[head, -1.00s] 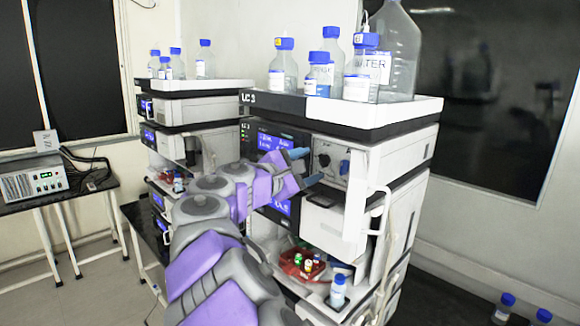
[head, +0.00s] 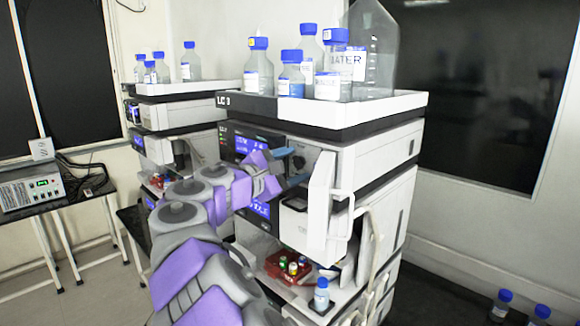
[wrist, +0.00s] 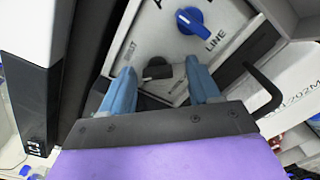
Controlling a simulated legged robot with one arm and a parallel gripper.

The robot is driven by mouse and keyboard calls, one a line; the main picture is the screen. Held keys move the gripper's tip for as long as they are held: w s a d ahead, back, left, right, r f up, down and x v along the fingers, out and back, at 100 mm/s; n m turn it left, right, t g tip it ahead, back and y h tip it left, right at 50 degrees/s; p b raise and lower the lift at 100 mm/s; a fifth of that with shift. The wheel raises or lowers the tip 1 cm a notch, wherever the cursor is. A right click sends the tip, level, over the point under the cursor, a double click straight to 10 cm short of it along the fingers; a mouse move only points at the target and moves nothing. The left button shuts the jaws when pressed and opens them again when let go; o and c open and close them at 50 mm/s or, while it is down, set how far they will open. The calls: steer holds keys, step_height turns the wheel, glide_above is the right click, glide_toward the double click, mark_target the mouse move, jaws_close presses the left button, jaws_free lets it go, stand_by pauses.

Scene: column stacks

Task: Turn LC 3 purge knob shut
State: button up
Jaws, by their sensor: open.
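The LC 3 stack (head: 268,107) stands in the middle of the head view, its label on the top tray's front edge. On its pale front panel, a black knob (wrist: 157,70) shows in the wrist view. A blue knob (wrist: 190,20) sits further up and right, beside the word LINE. A partly legible label lies left of the black knob. My gripper (wrist: 162,80) is open and empty, its blue fingers on either side of the black knob. Whether they touch it I cannot tell. In the head view my gripper (head: 297,165) is at the panel and partly hides the knobs.
Several blue-capped bottles (head: 291,80) stand on the top tray. A white open door with a handle (head: 340,207) juts out right of the panel. Below are a red tray (head: 285,268) with vials and a small bottle (head: 321,295). A second stack (head: 170,112) stands at left.

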steer(key=v, duration=1.7)
steer(key=shift+p, duration=0.35)
steer(key=shift+r, duration=0.1)
